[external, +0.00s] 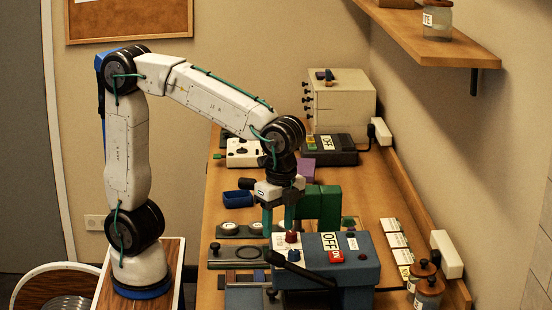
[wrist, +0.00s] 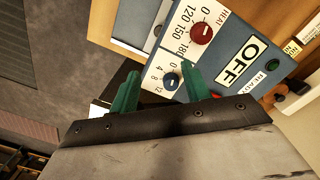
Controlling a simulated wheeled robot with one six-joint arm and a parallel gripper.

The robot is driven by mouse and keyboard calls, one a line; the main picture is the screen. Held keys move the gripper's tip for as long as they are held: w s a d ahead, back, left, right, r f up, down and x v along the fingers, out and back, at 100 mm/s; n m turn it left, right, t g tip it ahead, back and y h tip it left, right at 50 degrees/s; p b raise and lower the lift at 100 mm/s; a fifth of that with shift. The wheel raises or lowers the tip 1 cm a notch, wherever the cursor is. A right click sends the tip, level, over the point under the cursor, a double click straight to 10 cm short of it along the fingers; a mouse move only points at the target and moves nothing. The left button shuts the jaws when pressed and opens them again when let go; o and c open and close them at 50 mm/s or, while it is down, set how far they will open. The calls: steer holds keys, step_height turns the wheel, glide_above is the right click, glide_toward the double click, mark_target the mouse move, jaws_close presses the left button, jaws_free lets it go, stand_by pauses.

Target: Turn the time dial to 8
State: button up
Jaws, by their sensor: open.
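The time dial (wrist: 171,82) is a small dark blue knob on a white panel, with 0, 4, 8 and 12 printed beside it. It shows in the wrist view between the two green fingers of my gripper (wrist: 160,71). The fingers are apart, and I cannot tell whether they touch the knob. Its pointer is too small to read surely. In the external view my gripper (external: 278,222) points down over the left part of the blue-grey machine (external: 355,268).
A red heat dial (wrist: 201,33) sits close by on the same panel, beside a large OFF label (wrist: 236,65). The machine also has a red switch (external: 336,256) and a black lever (external: 302,271). A green block-like object (external: 328,206) stands just behind my gripper.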

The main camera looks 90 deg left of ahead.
mark_target(294, 252)
steer(key=w+d+r+m, duration=0.1)
steer(key=w, duration=0.1)
steer(key=w+d+r+m, duration=0.1)
steer(key=d, duration=0.1)
steer(key=shift+w+d+r+m+t, duration=0.25)
steer(key=shift+w+r+m+t, duration=0.05)
steer(key=shift+w+r, duration=0.1)
steer(key=shift+s+a+r+m, duration=0.1)
steer(key=shift+s+a+m, duration=0.1)
steer(key=shift+m, duration=0.1)
step_height(294, 252, down, 8)
steer(key=shift+r, duration=0.1)
steer(key=c, duration=1)
